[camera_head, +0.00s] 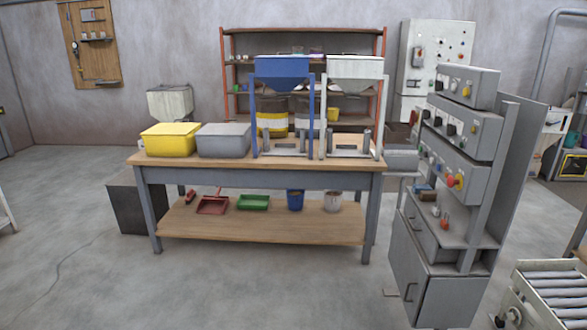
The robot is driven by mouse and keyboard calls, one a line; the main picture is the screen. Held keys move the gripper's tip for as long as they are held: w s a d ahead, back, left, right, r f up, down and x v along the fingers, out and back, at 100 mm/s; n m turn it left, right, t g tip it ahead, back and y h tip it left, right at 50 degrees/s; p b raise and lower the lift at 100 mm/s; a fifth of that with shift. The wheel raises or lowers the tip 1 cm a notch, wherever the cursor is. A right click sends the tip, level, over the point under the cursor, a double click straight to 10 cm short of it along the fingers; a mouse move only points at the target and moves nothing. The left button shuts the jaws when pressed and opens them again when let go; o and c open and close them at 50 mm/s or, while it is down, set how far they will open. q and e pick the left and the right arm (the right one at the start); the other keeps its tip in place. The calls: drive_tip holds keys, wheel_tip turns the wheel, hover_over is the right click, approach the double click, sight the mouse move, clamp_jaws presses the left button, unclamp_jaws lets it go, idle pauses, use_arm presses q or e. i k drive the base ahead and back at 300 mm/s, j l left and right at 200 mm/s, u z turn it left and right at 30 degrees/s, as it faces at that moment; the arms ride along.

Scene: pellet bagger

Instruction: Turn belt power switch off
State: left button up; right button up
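A grey control stand (478,215) stands at the right and carries three stacked control boxes. The top box (480,84) has small knobs and a yellow button. The middle box (474,130) has dark rotary switches. The lower box (462,172) has small coloured controls and a red and yellow knob (456,181). The labels are too small to read, so I cannot tell which control is the belt power switch or how it is set. Neither of my grippers is in view.
A wooden-topped workbench (340,162) with blue (282,67) and white (356,68) hoppers and yellow (170,138) and grey (223,140) bins stands in the middle. A roller conveyor (553,290) is at the lower right. The floor in front of the bench is clear.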

sight(413, 119)
drive_tip(key=i+u, duration=0.2)
drive_tip(key=i, duration=1.5)
drive_tip(key=i+z, duration=0.15)
drive_tip(key=i, duration=0.25)
drive_tip(key=i+j+z, duration=0.15)
drive_tip(key=i, duration=0.3)
drive_tip(key=i+j+z, duration=0.15)
drive_tip(key=i, duration=0.25)
drive_tip(key=i+j+z, duration=0.2)
drive_tip(key=i, duration=0.2)
